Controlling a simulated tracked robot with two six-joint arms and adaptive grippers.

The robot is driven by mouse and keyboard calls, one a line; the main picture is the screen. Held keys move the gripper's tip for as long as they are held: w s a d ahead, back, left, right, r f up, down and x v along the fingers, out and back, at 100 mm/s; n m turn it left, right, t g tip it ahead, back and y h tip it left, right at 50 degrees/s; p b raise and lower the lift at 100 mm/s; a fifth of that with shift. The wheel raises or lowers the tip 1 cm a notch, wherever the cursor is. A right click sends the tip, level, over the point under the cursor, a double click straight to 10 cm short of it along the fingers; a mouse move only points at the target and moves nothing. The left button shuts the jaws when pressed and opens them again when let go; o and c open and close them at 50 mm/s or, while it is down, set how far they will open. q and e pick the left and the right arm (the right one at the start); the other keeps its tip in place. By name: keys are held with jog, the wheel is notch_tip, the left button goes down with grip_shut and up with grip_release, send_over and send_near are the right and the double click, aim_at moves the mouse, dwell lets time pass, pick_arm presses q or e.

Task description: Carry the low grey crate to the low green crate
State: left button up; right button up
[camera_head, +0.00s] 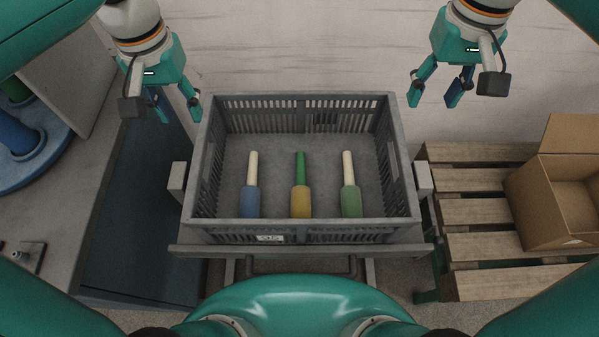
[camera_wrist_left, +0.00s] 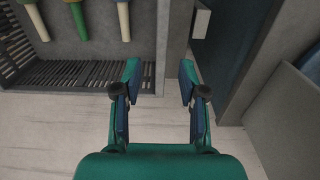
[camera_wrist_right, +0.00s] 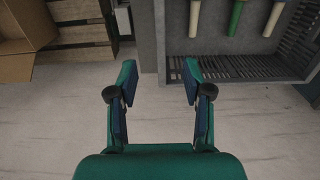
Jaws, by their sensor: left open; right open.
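The low grey crate (camera_head: 300,235) stands in the middle of the head view on a grey stand, with slatted walls and a small label on its near wall. Three cones lie in it: one with blue (camera_head: 251,200), one with yellow (camera_head: 301,202) and one with green (camera_head: 350,202) yarn. My left gripper (camera_head: 178,112) is open and empty beyond the crate's far left corner. My right gripper (camera_head: 432,100) is open and empty beyond its far right corner. Both wrist views show part of the crate, in the left (camera_wrist_left: 90,76) and the right (camera_wrist_right: 240,68). I see no low green crate.
A wooden pallet (camera_head: 478,212) with an open cardboard box (camera_head: 562,195) is at the right. A machine with a blue round part (camera_head: 30,165) stands at the left. Grey blocks (camera_head: 177,181) flank the crate's sides. Pale floor lies beyond the crate.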

aim_at(207, 162)
pick_arm(q)
jog(key=shift+f, duration=0.1)
pick_arm(e)
jog(key=shift+f, duration=0.1)
pick_arm(q)
notch_tip(207, 162, down, 17)
jog(key=shift+r, duration=0.1)
pick_arm(e)
notch_tip(207, 162, down, 17)
jog(key=shift+r, duration=0.1)
pick_arm(q)
jog(key=c, duration=0.7)
pick_arm(e)
jog(key=c, duration=0.7)
pick_arm(q)
grip_shut()
pick_arm(e)
grip_shut()
jog(key=shift+r, duration=0.1)
